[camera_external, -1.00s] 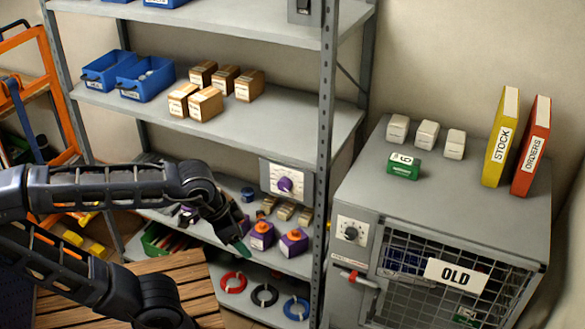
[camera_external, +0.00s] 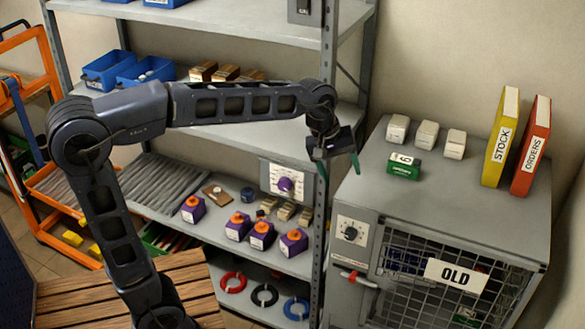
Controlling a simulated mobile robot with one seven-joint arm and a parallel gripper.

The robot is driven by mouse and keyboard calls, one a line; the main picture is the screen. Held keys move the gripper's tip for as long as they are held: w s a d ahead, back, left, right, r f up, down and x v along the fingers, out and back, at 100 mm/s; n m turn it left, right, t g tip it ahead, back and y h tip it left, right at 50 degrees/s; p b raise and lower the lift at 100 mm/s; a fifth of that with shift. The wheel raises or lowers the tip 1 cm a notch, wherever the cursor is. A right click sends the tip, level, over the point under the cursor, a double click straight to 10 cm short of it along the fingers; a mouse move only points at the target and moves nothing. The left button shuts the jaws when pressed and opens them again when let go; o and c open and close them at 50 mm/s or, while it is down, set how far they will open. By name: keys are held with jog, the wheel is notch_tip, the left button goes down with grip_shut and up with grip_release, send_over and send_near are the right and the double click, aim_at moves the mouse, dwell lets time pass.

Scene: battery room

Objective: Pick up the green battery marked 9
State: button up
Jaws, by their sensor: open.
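The green battery (camera_external: 404,166) lies on top of the grey cabinet (camera_external: 470,205), near its left side. It has a white label with a 9-like mark that appears turned over. My gripper (camera_external: 338,170) hangs from the arm to the left of the battery, above the cabinet's left edge and in front of the shelf post. Its green-tipped fingers are apart with nothing between them. A clear gap separates the gripper from the battery.
Three pale blocks (camera_external: 427,134) stand behind the battery. A yellow STOCK binder (camera_external: 501,138) and a red ORDERS binder (camera_external: 531,146) stand at the right. The shelf post (camera_external: 324,220) is close to my gripper. The cabinet top's front is clear.

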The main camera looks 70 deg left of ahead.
jog(key=w+a+f+n, duration=0.1)
jog(key=w+a+n, duration=0.2)
jog(key=w, duration=0.4)
jog(key=w+a+f+n, duration=0.1)
jog(key=w+a+n, duration=0.2)
jog(key=w, duration=0.4)
jog(key=n+h, duration=0.2)
jog(key=n, duration=0.5)
send_over(402, 159)
jog(key=s+a, duration=0.1)
jog(key=s, duration=0.1)
notch_tip(402, 159, down, 5)
jog(key=shift+w+a+f, duration=0.15)
jog(key=shift+w+f, duration=0.2)
jog(key=shift+f, duration=0.2)
jog(key=shift+x, duration=3.4)
jog(key=shift+s, duration=0.1)
jog(key=shift+c, duration=0.3)
grip_shut()
